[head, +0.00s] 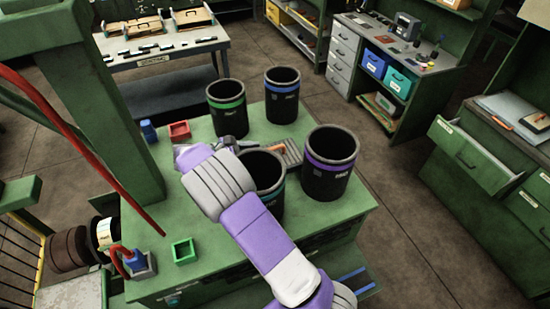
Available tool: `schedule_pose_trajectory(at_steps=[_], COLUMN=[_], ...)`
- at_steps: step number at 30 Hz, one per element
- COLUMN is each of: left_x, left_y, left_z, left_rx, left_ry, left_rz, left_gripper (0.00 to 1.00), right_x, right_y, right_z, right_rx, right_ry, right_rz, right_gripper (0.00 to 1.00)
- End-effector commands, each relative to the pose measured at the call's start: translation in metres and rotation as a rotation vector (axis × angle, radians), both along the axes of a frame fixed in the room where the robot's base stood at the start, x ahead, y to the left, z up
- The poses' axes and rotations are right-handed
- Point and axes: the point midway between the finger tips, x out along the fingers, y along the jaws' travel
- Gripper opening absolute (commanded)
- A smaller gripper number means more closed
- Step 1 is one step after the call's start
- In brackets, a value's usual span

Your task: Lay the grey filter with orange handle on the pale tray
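A grey ribbed piece (292,151) lies on the green workbench, among the dark cylinders. A small orange part (276,148) shows at its left end, so it looks like the grey filter with orange handle. My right arm, purple and grey, reaches from the bottom over the bench. I cannot make out the pale tray for certain. My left gripper is not in view.
Tall dark cylinders with green (227,107), blue (282,94), purple (330,163) and teal (264,180) bands crowd the bench. A red bin (179,131), blue bottle (149,132) and green bin (184,251) stand left.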

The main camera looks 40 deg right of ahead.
Motion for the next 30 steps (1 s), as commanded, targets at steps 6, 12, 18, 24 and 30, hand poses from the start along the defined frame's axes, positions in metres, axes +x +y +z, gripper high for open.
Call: schedule_pose_trajectory(at_steps=[6, 12, 18, 24, 30], left_x=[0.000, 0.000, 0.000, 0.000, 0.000], left_y=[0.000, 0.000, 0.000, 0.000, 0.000], left_z=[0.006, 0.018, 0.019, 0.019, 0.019], left_rx=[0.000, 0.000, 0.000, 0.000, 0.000], left_ry=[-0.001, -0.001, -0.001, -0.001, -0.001], left_rz=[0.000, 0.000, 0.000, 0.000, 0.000], left_gripper=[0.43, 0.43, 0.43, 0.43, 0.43], right_x=[-0.005, -0.011, -0.014, -0.014, -0.014], right_y=[-0.022, -0.053, -0.068, -0.068, -0.068], right_z=[-0.006, -0.008, -0.017, -0.018, -0.018], right_rx=[0.003, 0.003, 0.001, 0.002, 0.002], right_ry=[0.000, 0.002, 0.001, -0.001, -0.001], right_rz=[-0.002, -0.004, 0.000, 0.000, 0.000], right_gripper=[0.44, 0.44, 0.44, 0.44, 0.15])
